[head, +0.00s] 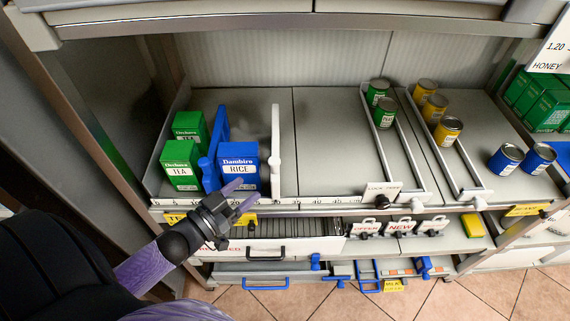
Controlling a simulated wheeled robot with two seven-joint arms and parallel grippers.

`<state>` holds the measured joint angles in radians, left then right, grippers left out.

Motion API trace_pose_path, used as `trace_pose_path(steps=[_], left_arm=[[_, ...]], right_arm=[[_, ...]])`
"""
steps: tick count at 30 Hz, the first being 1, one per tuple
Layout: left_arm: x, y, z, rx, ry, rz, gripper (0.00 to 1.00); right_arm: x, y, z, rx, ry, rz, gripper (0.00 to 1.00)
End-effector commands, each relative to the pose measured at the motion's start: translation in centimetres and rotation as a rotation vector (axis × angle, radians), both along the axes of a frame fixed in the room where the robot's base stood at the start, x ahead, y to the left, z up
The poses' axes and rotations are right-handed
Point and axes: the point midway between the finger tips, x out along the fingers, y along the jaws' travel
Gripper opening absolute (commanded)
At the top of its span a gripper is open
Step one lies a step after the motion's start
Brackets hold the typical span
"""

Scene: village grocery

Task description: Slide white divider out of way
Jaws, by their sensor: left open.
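The white divider (275,150) stands upright on the shelf, running front to back, just right of the blue rice box (238,166). A blue divider (216,150) stands left of the rice box, between it and the green tea boxes (181,164). My left gripper (238,196) is open, in front of the shelf's front edge and below the rice box. Its fingers point up and right and appear apart from the white divider. My right gripper is not in view.
Right of the white divider the shelf floor (325,140) is clear up to a metal rail (390,145) with green cans (384,112). Yellow cans (448,131) and blue cans (506,158) stand farther right. A numbered scale strip (320,200) and a black knob (383,201) are at the front edge.

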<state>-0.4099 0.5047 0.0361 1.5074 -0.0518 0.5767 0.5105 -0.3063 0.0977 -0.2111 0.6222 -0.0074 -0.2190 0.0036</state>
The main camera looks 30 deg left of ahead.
Motion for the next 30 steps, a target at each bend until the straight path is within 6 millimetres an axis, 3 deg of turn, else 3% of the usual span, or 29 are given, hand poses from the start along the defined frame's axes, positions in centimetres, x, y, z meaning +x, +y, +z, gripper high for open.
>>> trace_pose_path(steps=[13, 18, 26, 30], left_arm=[[8.1, -1.9, 0.0, 0.0, -0.001, 0.001, 0.61], [9.3, -2.2, 0.0, 0.001, 0.001, 0.001, 0.61], [9.4, -2.3, 0.1, 0.001, 0.001, 0.001, 0.61], [9.4, -2.2, 0.1, 0.001, 0.001, 0.001, 0.31]], right_arm=[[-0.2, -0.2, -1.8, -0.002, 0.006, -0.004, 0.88], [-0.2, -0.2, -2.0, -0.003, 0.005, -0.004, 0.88], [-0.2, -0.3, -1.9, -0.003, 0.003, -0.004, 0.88], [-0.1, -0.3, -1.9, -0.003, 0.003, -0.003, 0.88]])
